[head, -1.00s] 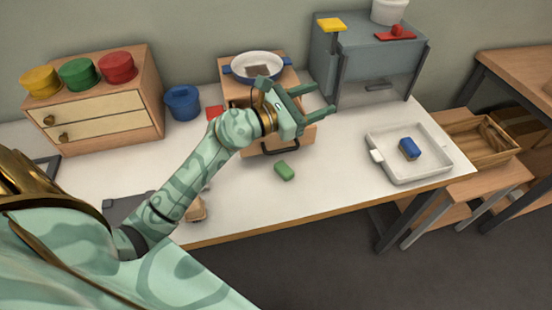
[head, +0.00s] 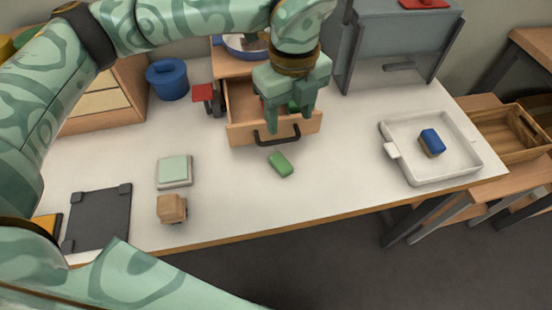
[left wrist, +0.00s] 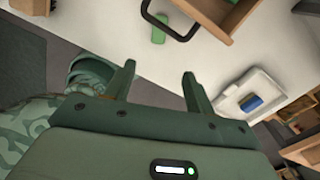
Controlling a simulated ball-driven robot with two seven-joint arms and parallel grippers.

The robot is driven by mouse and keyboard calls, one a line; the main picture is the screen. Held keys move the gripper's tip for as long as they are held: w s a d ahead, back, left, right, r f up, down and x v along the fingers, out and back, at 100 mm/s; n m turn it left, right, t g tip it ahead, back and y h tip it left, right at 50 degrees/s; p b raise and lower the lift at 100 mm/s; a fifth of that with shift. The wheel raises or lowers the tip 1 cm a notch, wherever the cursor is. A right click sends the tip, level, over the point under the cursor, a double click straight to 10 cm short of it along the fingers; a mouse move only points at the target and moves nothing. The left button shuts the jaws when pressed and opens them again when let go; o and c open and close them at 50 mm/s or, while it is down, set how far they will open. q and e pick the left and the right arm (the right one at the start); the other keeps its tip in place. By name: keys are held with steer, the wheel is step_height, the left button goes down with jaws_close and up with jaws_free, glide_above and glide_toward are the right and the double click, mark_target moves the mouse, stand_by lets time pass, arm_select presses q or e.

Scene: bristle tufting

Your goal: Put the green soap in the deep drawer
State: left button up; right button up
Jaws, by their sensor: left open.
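The green soap (head: 281,165) lies on the white table just in front of the wooden drawer (head: 240,132). The drawer stands pulled out under the pan stand, with a dark handle (head: 277,137). My left gripper (head: 287,125) is open and empty, pointing down over the drawer's front part in the head view, and hides much of its inside. A bit of green (head: 293,106) shows between its fingers; I cannot tell what it is. In the left wrist view the soap (left wrist: 158,30) lies beyond the open fingers (left wrist: 159,70), beside the handle. My right gripper is not in view.
A white tray (head: 400,176) with a blue block (head: 431,142) stands at the right. A blue pot (head: 167,80), a pale green square (head: 174,170), a wooden block (head: 172,208) and a dark plate (head: 98,220) are to the left. The table right of the soap is clear.

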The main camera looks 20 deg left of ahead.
arm_select(q)
steer(key=n+b, duration=0.1)
steer(key=b, duration=0.3)
glide_above(286, 167)
step_height(286, 167, down, 11)
steer(key=shift+f, duration=0.1)
step_height(286, 167, down, 5)
steer(key=shift+f+b, duration=0.2)
steer(key=shift+b, duration=1.05)
steer(key=shift+r, duration=0.15)
steer(key=shift+c, duration=0.6)
steer(key=c, duration=1)
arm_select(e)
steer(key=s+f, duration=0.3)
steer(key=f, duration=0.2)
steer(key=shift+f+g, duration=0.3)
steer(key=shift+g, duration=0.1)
arm_select(q)
steer(key=shift+r, duration=0.1)
steer(key=shift+c, duration=0.2)
